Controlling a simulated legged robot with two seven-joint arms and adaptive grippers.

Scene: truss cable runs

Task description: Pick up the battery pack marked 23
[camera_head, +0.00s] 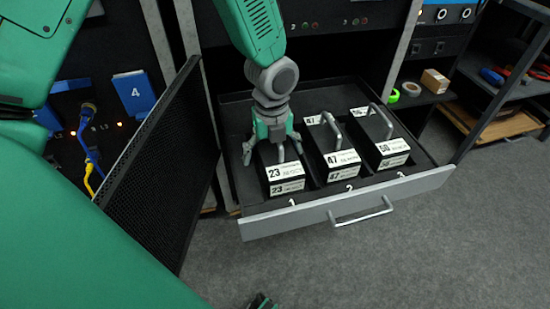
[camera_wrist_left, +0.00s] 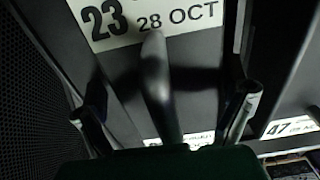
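The battery pack marked 23 (camera_head: 286,178) sits upright in the left slot of an open drawer (camera_head: 345,203). Its label, reading 23 and 28 OCT, also shows in the left wrist view (camera_wrist_left: 150,18). My left gripper (camera_head: 271,154) is over this pack, pointing down, with its fingers spread. In the left wrist view the pack's grey handle (camera_wrist_left: 157,85) stands between the two open fingers, apart from both. A small dark and green part at the bottom edge of the head view may be my right gripper; its fingers cannot be made out.
A black mesh door (camera_head: 150,170) stands open close on the left. A shelf with tools (camera_head: 510,75) is at far right. Grey floor in front is clear.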

